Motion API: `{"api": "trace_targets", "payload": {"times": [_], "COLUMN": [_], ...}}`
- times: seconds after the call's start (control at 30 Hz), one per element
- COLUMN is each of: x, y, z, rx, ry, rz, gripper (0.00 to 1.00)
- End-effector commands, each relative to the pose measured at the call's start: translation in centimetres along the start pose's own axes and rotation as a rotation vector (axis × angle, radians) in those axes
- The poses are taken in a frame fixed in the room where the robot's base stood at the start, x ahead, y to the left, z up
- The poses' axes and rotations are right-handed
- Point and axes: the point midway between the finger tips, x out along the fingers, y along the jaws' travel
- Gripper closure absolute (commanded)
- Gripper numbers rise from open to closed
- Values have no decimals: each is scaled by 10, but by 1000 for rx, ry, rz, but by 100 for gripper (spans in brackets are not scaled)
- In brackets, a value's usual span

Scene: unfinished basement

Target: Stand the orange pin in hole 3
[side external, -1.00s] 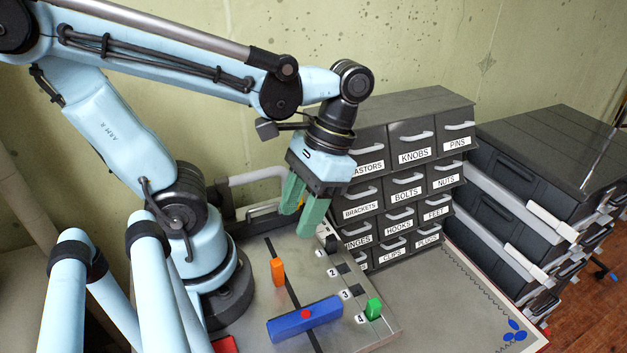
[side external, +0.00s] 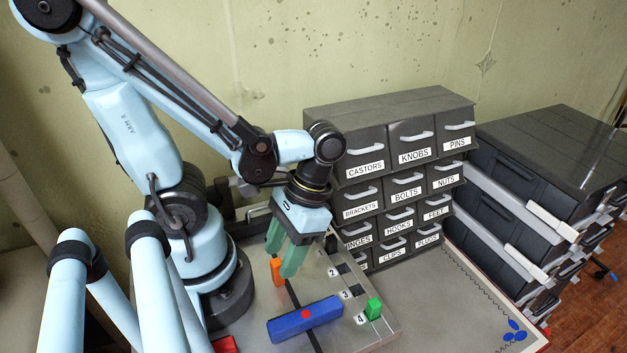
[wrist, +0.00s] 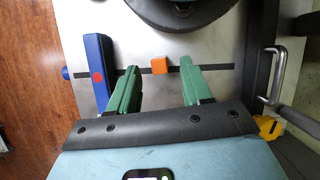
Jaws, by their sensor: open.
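The orange pin (side external: 276,272) stands upright on the grey board, on its dark line; the wrist view shows it from above (wrist: 159,65). My gripper (side external: 279,263) is open and points down at the pin. In the wrist view the pin lies between the green fingers (wrist: 158,72), nearer the right one, with clear space on both sides. I cannot tell whether the fingertips are level with it. Hole 3 (side external: 355,290) is a dark, empty square beside its label. A green pin (side external: 374,308) stands at label 4. Label 1 is hidden behind my gripper.
A long blue block (side external: 283,326) with a red dot lies across the dark line, just left of the fingers in the wrist view (wrist: 98,48). A labelled drawer cabinet (side external: 405,185) stands behind the holes. A red object (side external: 225,344) shows at the front left.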

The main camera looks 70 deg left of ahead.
Motion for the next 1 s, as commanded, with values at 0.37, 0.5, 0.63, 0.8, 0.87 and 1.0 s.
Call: {"api": "trace_targets", "payload": {"times": [0.37,0.5,0.63,0.8,0.87,1.0], "x": [21,22,21,21,21,21], "y": [0,0,0,0,0,0], "z": [0,0,0,0,0,0], "rx": [0,0,0,0,0,0], "ry": [0,0,0,0,0,0], "rz": [1,1,0,0,0,0], "gripper": [51,51,51,77,86,100]}}
